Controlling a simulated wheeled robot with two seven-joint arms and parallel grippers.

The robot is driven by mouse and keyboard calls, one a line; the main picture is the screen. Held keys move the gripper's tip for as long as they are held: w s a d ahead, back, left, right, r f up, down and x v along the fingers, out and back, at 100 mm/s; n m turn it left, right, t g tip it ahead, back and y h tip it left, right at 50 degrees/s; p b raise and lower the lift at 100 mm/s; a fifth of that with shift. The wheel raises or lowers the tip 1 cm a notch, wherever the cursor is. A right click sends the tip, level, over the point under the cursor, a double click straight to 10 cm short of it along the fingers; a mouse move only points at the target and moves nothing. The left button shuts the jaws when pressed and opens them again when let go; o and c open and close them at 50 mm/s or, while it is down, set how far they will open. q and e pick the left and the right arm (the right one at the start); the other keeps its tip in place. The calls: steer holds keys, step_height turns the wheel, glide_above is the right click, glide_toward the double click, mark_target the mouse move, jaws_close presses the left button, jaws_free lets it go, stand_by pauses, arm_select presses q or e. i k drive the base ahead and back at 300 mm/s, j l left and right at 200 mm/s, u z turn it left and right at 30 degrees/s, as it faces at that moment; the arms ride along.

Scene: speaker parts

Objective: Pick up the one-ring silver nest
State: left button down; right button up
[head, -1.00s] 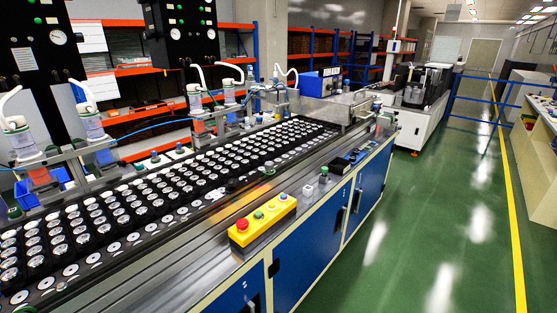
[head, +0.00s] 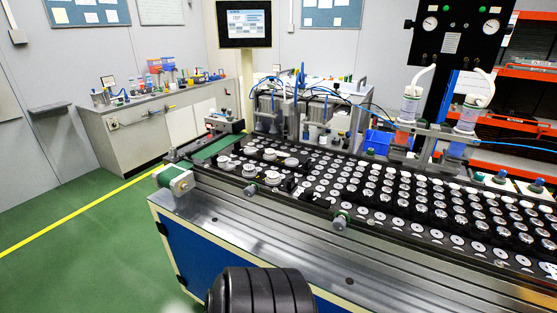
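Rows of small black nests with round silver or white tops fill the long black tray (head: 430,240) on the production line, from the middle to the right edge of the head view. A few larger white and silver round parts sit apart at the left end of the line, such as a silver-white part (head: 250,170) and a flat round part (head: 291,162). The parts are too small here to tell which is the one-ring silver nest. Neither gripper is in view. A black ribbed rounded piece, likely part of my arm, shows at the bottom edge.
The line's metal front ledge (head: 300,245) is mostly bare, with a roller end (head: 178,180) at its left corner. A screen (head: 244,24) stands behind. A side bench (head: 150,128) holds small items. Green floor (head: 60,240) is free at left.

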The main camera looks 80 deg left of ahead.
mark_target(223, 161)
steer(key=u, duration=3)
